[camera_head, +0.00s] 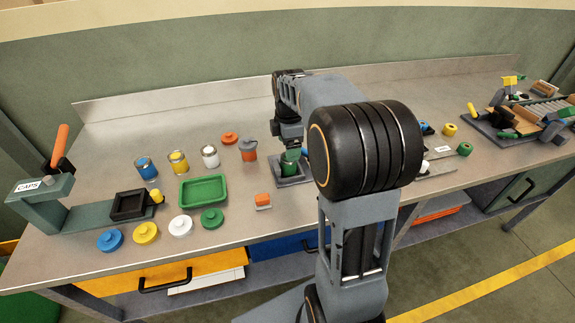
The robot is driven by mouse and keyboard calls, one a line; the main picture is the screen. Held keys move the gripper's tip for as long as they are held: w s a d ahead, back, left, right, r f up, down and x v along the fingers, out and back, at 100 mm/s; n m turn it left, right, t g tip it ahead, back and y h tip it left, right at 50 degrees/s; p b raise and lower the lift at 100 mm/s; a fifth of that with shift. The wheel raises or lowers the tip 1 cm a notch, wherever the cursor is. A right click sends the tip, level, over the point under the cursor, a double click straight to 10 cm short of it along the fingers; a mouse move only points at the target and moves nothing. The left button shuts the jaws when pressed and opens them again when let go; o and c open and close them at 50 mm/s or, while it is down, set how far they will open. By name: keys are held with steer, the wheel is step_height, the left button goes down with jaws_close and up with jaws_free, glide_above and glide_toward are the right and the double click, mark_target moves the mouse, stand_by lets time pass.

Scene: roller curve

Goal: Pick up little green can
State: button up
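The little green can (289,161) stands at the middle of the metal workbench, at a dark grey square holder (292,181). My gripper (290,148) points down right over the can, and its end overlaps the can's top in this view. The fingers are too small and dark to tell whether they are open or shut, or whether they touch the can. My arm's big black joint hides the bench just right of the can.
Blue (146,167), yellow (178,161) and white (210,156) cans stand left, near a grey-orange container (248,150). A green tray (203,190) and several coloured lids lie in front. A caps press (50,205) stands far left; a roller fixture (520,118) sits far right.

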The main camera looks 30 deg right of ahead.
mark_target(289, 165)
steer(key=shift+s+f, duration=0.1)
steer(key=shift+f, duration=2.35)
steer(key=c, duration=1.1)
